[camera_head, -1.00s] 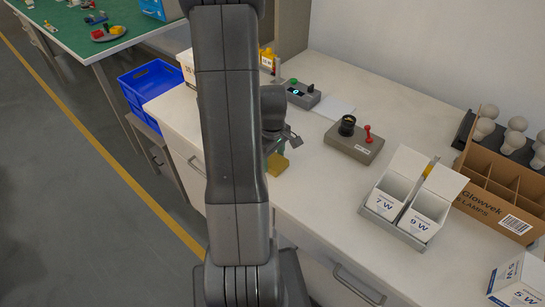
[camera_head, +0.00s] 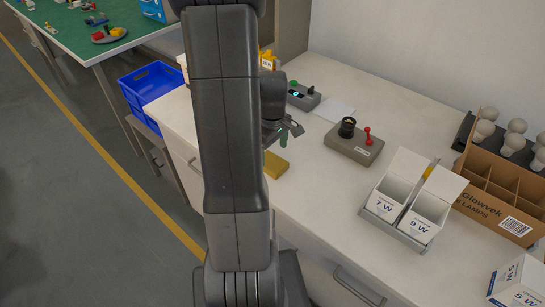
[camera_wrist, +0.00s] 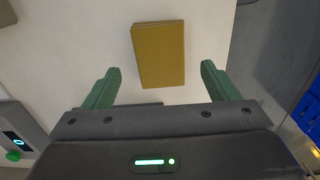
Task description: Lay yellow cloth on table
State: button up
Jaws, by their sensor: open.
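The yellow cloth (camera_head: 275,165) lies flat on the white table (camera_head: 313,185) near its front edge, partly hidden behind my arm in the head view. In the wrist view the cloth (camera_wrist: 159,54) is a folded, mustard-coloured rectangle on the table top. My gripper (camera_wrist: 159,82) is open, with its two green fingers wide apart and nothing between them. In the head view my gripper (camera_head: 284,138) is above the table, behind the cloth, and mostly hidden by my arm.
A grey socket box with a red lever (camera_head: 355,142) and a meter box (camera_head: 303,95) stand behind. White 7 W and 9 W boxes (camera_head: 412,200) and a lamp carton (camera_head: 500,195) are at the right. A blue crate (camera_head: 152,82) is at the left.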

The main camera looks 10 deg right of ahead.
aim_at(272, 162)
notch_tip(272, 162, up, 8)
jog(key=shift+f, duration=0.15)
jog(key=shift+c, duration=0.2)
dwell(1.2)
